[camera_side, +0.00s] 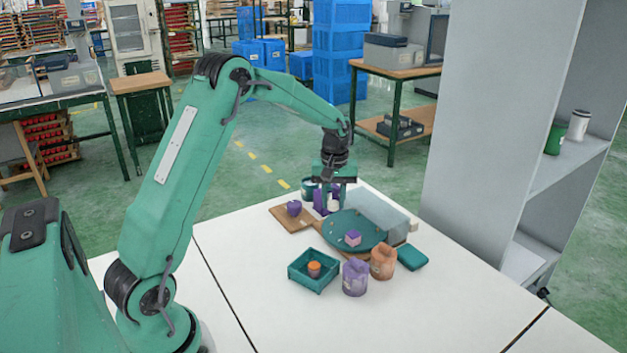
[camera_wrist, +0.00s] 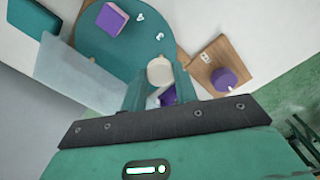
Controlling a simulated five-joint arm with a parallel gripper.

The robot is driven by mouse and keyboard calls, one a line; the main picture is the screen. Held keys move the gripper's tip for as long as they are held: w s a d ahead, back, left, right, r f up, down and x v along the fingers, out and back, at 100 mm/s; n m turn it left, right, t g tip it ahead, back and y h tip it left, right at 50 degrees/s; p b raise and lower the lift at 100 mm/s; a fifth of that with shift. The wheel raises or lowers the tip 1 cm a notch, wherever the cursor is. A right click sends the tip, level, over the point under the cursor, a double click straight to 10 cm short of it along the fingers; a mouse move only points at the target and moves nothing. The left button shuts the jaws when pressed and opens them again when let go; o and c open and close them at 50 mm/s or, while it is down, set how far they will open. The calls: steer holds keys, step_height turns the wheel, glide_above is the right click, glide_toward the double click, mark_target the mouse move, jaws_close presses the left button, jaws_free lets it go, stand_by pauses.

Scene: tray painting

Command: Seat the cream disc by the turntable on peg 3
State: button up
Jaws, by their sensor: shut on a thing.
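The teal turntable (camera_side: 340,228) lies flat on the table, with a purple block (camera_side: 352,238) on it; both also show in the wrist view, the turntable (camera_wrist: 92,45) and the block (camera_wrist: 112,18). My gripper (camera_side: 334,203) is at the turntable's far edge, pointing down. In the wrist view my gripper (camera_wrist: 160,82) is shut on the cream disc (camera_wrist: 160,70), which shows between the fingertips. The disc looks small and pale in the side view (camera_side: 334,206). I cannot tell its height above the surface. I cannot make out peg 3; small white marks show on the turntable.
A wooden board (camera_side: 282,219) with a purple piece (camera_side: 294,208) lies left of the turntable. A grey translucent panel (camera_side: 375,212) stands behind it. In front are a teal tray (camera_side: 300,280) holding an orange piece, a purple jar (camera_side: 355,279) and an orange jar (camera_side: 383,264).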

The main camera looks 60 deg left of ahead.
mark_target(332, 222)
steer(key=shift+w+a, duration=0.2)
steer(key=shift+a, duration=0.15)
steer(key=shift+f, duration=0.25)
steer(key=shift+f, duration=2.2)
steer(key=shift+f, duration=0.6)
stand_by(0.3)
steer(key=o, duration=1.5)
steer(key=shift+r, duration=0.2)
steer(key=shift+r, duration=2.85)
